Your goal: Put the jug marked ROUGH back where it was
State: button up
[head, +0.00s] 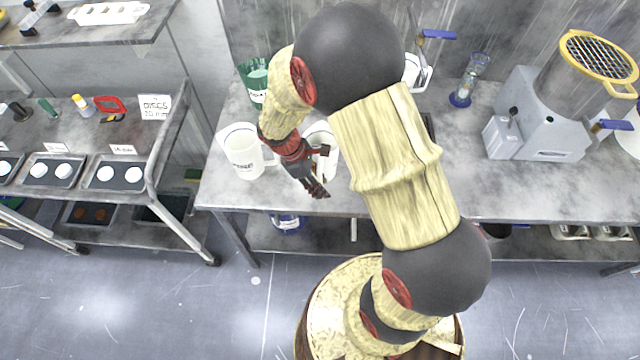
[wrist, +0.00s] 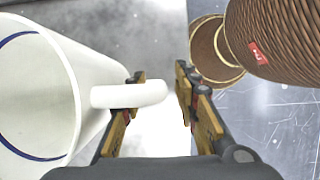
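A white jug (head: 243,152) with dark lettering too small to read stands on the grey bench at its left end, handle to the right. A second white jug (head: 322,133) is mostly hidden behind my gripper (head: 317,187). In the wrist view a white jug (wrist: 88,75) with a blue line inside its rim fills the left side. Its handle (wrist: 130,95) reaches between the two fingers of my gripper (wrist: 158,100). The fingers are apart, with a gap beside the handle at the right finger. No marking shows on this jug in the wrist view.
A green jug (head: 254,82) stands behind the left white jug. A grey machine with a yellow-rimmed drum (head: 575,85) and a blue-based glass item (head: 465,90) are to the right. Bare bench top (head: 455,150) lies between my arm and the machine. A cart (head: 150,150) with trays is at left.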

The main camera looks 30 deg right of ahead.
jog(key=p+v, duration=0.2)
jog(key=v, duration=1.1)
jog(key=s+a+r+m+t+y, duration=0.2)
jog(key=s+r+m+t, duration=0.2)
jog(key=s+r, duration=0.3)
jog(key=s+a+r+m+t+y, duration=0.1)
jog(key=s+r+m+t, duration=0.3)
jog(key=r, duration=1)
jog(key=s+m, duration=0.3)
jog(key=s, duration=0.1)
jog(key=shift+a+r+y, duration=0.25)
jog(key=shift+a+y, duration=0.15)
notch_tip(320, 180, down, 6)
jog(key=b, duration=0.5)
jog(key=shift+r+b, duration=0.2)
jog(key=shift+b, duration=0.1)
